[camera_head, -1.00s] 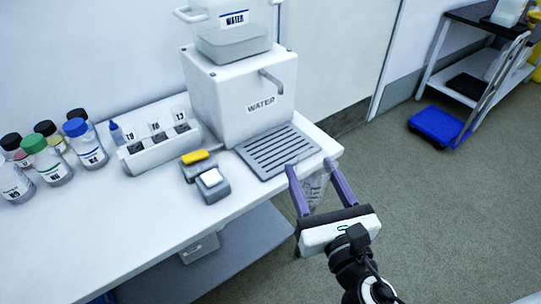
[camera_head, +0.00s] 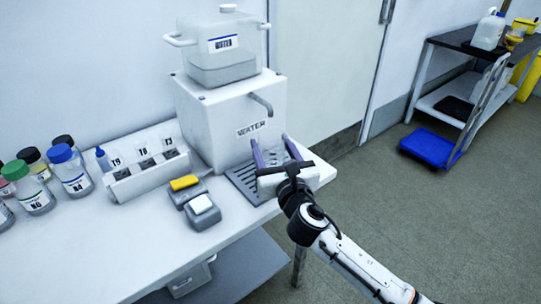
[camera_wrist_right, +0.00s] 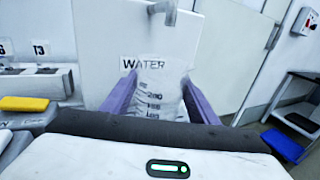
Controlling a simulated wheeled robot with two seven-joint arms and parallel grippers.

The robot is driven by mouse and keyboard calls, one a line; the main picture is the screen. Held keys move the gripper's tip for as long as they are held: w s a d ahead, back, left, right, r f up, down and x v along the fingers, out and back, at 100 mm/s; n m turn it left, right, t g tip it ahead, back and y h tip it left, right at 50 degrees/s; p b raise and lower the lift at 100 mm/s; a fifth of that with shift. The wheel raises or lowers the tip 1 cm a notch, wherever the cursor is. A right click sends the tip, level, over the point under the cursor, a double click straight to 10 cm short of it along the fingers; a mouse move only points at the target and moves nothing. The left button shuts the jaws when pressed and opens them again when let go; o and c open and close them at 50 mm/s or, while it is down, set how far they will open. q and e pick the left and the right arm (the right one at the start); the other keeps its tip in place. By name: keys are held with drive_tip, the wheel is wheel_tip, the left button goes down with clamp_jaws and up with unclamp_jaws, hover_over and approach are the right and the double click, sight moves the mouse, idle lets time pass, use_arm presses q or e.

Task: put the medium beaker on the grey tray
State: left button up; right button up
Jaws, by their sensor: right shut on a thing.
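The medium beaker (camera_wrist_right: 157,97) is clear, with printed volume marks, and sits between the purple fingers of my right gripper (camera_head: 271,146). The gripper is shut on it. The beaker looks upright in the right wrist view. The grey tray (camera_head: 241,178) is slatted and lies on the bench in front of the white water dispenser. My right gripper and the beaker are over the tray and hide much of it. I cannot tell whether the beaker's base touches the tray. My left gripper is not in view.
The water dispenser (camera_head: 230,120), with its spout (camera_head: 261,101), stands just behind the gripper. A yellow-topped block (camera_head: 184,184) and a white-topped block (camera_head: 202,211) lie left of the tray. A rack (camera_head: 146,172) and several capped bottles stand farther left.

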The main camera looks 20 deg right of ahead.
sight(271, 155)
drive_tip(key=shift+w+r, duration=0.1)
drive_tip(key=shift+w, duration=0.5)
drive_tip(key=shift+f+b, duration=0.9)
drive_tip(key=shift+f, duration=0.9)
drive_tip(key=shift+f, duration=0.15)
drive_tip(key=o, duration=1.1)
